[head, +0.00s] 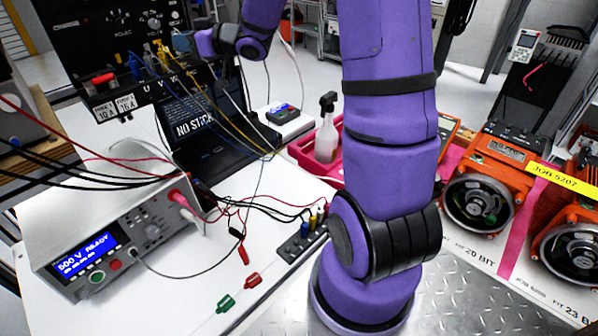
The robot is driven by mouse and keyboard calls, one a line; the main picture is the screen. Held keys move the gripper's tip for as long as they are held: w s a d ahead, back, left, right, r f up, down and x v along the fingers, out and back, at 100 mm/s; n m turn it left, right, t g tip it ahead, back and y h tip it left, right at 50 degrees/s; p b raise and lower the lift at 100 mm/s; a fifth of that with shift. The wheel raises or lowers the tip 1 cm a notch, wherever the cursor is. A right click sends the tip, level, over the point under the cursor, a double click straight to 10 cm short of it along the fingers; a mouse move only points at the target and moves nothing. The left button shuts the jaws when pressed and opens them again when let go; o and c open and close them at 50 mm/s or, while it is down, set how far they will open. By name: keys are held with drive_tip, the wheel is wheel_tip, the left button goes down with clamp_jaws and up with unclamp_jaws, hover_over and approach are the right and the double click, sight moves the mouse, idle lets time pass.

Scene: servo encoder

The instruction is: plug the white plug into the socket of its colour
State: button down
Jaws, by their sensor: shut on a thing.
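My arm reaches up out of the top of the head view and comes down again at the back left. My gripper (182,42) is at its far end, small and dark, pointing left close to the front of a black panel (85,48). It is shut on the white plug, which is too small and covered to make out clearly. Blue and yellow plugs with leads sit along the panel's lower front. I cannot tell the socket colours there, or whether the white plug touches a socket.
A laptop (205,125) stands below the panel. A grey tester (125,235) with a lit display is at left. A dark plug strip (303,240) and loose red and green connectors (238,292) lie on the white table. Leads hang across.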

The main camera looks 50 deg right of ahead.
drive_tip(key=shift+f, duration=0.1)
idle(0.3)
drive_tip(key=shift+f, duration=0.8)
drive_tip(key=shift+f, duration=0.2)
idle(1.2)
drive_tip(key=c, duration=1)
unclamp_jaws()
drive_tip(key=shift+c, duration=0.2)
wheel_tip(320, 180, up, 7)
